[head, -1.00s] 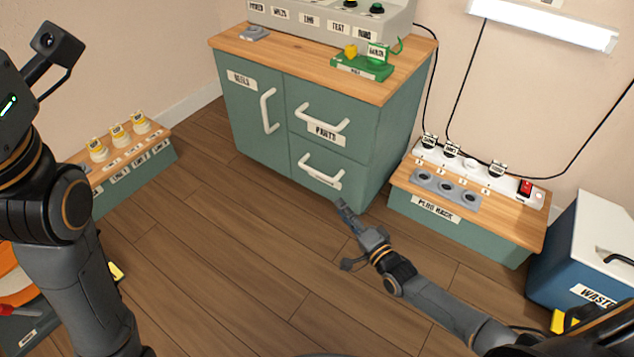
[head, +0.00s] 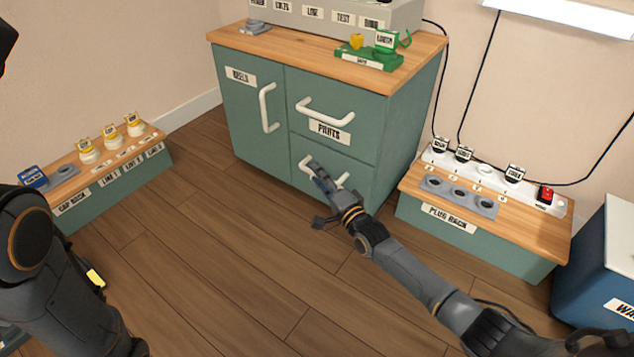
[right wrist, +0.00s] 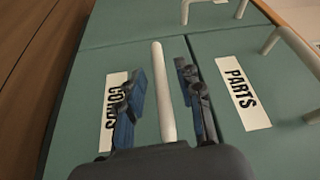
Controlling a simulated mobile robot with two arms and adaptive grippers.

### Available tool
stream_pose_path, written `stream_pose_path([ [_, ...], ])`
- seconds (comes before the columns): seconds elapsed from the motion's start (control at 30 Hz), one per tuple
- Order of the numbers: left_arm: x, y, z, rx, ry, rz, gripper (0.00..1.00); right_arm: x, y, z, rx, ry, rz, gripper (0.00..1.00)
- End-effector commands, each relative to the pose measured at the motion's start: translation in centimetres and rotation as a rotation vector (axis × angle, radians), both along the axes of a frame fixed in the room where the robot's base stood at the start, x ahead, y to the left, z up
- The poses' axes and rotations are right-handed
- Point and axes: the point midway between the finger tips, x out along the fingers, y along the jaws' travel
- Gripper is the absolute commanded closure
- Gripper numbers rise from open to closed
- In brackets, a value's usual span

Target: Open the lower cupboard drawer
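The teal cupboard's lower drawer (head: 364,177) is closed, flush below the upper drawer (head: 360,143). Its white bar handle (head: 304,165) is partly hidden behind my right gripper (head: 320,176) in the head view. In the right wrist view the handle (right wrist: 163,95) stands between the two spread fingers of the right gripper (right wrist: 162,76), with a gap on each side. The drawer's label (right wrist: 113,105), partly covered by a finger, seems to read CORDS. My left gripper is out of view; only part of its arm shows at the left.
A cupboard door (head: 246,112) with its own handle is left of the drawers. A plug rack (head: 505,226) stands close on the right, with a blue bin (head: 597,275) beyond. A cap rack (head: 112,180) stands at the left. The floor before the cupboard is clear.

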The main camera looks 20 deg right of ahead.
Motion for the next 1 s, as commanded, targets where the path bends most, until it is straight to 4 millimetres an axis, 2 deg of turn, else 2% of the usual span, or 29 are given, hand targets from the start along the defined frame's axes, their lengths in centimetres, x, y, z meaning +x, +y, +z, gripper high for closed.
stream_pose_path([
  [0.13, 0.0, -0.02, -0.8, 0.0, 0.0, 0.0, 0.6, 1.01, 0.37, -0.03, 0.001, 0.0, 0.001, 0.64],
  [0.43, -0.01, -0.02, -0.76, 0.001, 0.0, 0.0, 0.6, 1.21, 0.41, 0.13, 0.0, 0.001, 0.001, 0.64],
  [0.47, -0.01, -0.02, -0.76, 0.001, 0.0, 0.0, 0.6, 1.2, 0.41, 0.13, 0.0, 0.001, 0.001, 0.69],
  [0.6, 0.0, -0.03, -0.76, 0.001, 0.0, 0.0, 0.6, 1.19, 0.4, 0.12, 0.0, 0.001, 0.001, 0.97],
  [0.63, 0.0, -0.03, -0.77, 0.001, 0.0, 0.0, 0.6, 1.19, 0.39, 0.12, 0.0, 0.001, 0.001, 1.0],
  [1.0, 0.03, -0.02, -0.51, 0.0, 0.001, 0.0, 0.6, 1.01, 0.59, 0.16, 0.0, 0.002, 0.001, 1.0],
])
